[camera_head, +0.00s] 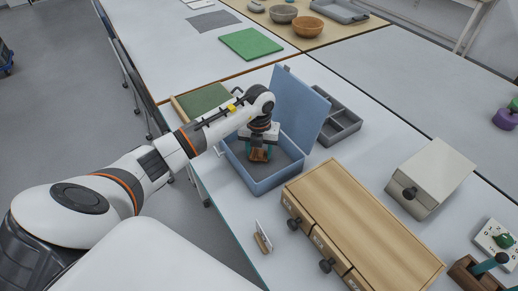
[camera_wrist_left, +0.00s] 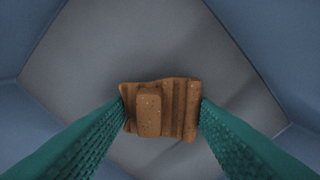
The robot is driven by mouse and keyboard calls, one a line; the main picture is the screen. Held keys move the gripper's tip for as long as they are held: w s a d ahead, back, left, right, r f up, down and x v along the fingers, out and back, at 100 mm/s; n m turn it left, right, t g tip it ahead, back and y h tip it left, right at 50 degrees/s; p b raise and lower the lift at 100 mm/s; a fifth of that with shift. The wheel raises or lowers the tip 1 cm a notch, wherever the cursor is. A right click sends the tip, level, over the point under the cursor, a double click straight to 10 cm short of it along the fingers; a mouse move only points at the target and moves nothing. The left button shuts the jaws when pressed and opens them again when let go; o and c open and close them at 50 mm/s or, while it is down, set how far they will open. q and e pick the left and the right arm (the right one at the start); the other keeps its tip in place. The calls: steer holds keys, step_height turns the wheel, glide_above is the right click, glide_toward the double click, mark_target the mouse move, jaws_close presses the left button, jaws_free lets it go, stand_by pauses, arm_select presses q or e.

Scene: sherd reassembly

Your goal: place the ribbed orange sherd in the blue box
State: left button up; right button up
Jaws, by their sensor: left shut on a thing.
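The ribbed orange sherd (camera_wrist_left: 160,108) is between the two teal fingers of my left gripper (camera_wrist_left: 162,115) in the left wrist view. The fingers press on its two sides. In the head view the sherd (camera_head: 259,154) shows below the left gripper (camera_head: 260,149), within the walls of the open blue box (camera_head: 262,185). The box's lid (camera_head: 301,108) stands up at its far side. Grey box floor shows around the sherd in the wrist view. I cannot tell whether the sherd touches the floor. My right gripper is not in view.
A wooden drawer unit (camera_head: 355,218) stands right of the box, with a small upright card in a stand (camera_head: 263,238) before it. A grey divided tray (camera_head: 340,125) lies behind the lid. A green mat (camera_head: 251,43) lies on the farther table.

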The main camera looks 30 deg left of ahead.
mark_target(259, 152)
arm_select(q)
steer(key=shift+f, duration=0.1)
steer(key=o, duration=1)
step_height(259, 152, up, 12)
steer(key=shift+r+b, duration=0.15)
steer(key=shift+b, duration=0.25)
